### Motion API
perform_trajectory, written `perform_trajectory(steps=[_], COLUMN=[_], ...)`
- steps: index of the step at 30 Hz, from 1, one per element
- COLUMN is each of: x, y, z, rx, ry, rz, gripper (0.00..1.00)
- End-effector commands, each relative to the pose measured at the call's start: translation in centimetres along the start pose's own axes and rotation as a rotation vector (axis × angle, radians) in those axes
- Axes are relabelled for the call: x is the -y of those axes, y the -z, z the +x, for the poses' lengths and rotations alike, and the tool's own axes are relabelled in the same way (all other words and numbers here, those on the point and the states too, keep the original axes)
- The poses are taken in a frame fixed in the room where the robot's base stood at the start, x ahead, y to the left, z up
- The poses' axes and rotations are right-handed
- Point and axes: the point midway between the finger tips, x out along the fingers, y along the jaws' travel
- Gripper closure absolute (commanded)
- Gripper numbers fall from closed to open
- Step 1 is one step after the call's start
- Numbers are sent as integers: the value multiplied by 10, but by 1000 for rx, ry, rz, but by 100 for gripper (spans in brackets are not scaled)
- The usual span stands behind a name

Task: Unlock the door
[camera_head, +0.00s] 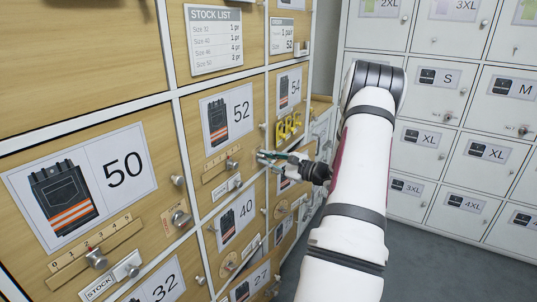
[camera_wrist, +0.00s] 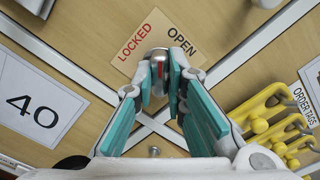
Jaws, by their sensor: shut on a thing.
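My gripper (camera_head: 263,156) reaches to the wooden locker front, at the lower right of the door numbered 52 (camera_head: 204,84). In the wrist view its teal fingers (camera_wrist: 164,82) are shut on a round metal lock knob (camera_wrist: 158,54), one on each side. The knob sits on a tan plate (camera_wrist: 160,27) marked LOCKED in red on the left and OPEN in black on the right. The fingers hide part of the knob, so its exact setting is unclear.
Yellow hooks (camera_wrist: 265,118) marked ORDER TAGS project just right of the gripper; they also show in the head view (camera_head: 287,127). Door 50 (camera_head: 30,145) has its own lock knob (camera_head: 180,218) and slider. White lockers (camera_head: 470,150) stand right, above grey floor (camera_head: 430,265).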

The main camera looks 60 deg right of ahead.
Motion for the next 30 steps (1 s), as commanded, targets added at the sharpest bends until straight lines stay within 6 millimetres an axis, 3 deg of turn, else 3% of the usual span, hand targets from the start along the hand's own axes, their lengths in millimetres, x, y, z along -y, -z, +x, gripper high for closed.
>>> perform_trajectory(steps=[18, 30], x=[0, 0], y=[-2, -1], z=[1, 1], rx=[2, 3], ry=[-3, -2], rz=[550, 731], gripper=[100, 100])
